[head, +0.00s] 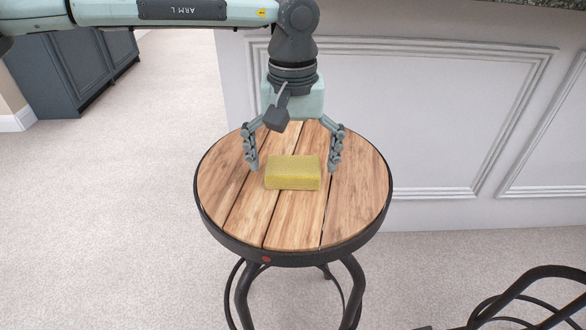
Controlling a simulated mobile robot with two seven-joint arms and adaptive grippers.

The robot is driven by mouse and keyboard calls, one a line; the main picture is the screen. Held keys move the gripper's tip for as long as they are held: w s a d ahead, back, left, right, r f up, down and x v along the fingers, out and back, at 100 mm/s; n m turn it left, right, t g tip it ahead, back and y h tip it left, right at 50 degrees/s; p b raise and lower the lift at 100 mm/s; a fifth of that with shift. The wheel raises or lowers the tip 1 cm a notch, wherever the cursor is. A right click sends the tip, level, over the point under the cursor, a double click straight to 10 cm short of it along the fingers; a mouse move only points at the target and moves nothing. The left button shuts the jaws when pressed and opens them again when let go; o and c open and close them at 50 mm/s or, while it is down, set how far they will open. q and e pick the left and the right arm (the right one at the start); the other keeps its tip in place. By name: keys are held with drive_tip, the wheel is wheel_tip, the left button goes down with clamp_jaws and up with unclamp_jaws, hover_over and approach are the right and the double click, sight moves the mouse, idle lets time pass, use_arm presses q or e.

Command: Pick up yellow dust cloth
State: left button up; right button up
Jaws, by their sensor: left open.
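The yellow dust cloth (293,173) is a folded, block-like yellow piece lying flat on the round wooden stool top (355,205). My left gripper (293,167) points down over the stool from behind the cloth. Its two fingers are spread wide, one to the left of the cloth and one to the right. A gap shows between each finger and the cloth, so nothing is held. How far the fingertips are above the wood is hard to tell. My right gripper is not in view.
The stool has a dark metal rim and legs. A white panelled bar front (430,120) stands close behind it. Black metal furniture tubing (530,290) is at the bottom right. A dark cabinet (75,70) stands at the upper left. Carpet (110,210) to the left is clear.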

sight(294, 165)
use_arm(q)
drive_tip(key=c, duration=1.1)
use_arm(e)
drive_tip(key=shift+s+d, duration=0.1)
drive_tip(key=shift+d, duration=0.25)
use_arm(q)
drive_tip(key=shift+r, duration=0.1)
drive_tip(key=shift+r, duration=0.55)
wheel_tip(294, 165, up, 3)
drive_tip(key=shift+f+b, duration=0.1)
drive_tip(key=shift+b, duration=0.2)
drive_tip(key=s+d+r+b, duration=0.1)
drive_tip(key=s+d+r, duration=0.2)
drive_tip(key=s+r, duration=0.4)
drive_tip(key=s, duration=0.4)
drive_tip(key=shift+s, duration=0.15)
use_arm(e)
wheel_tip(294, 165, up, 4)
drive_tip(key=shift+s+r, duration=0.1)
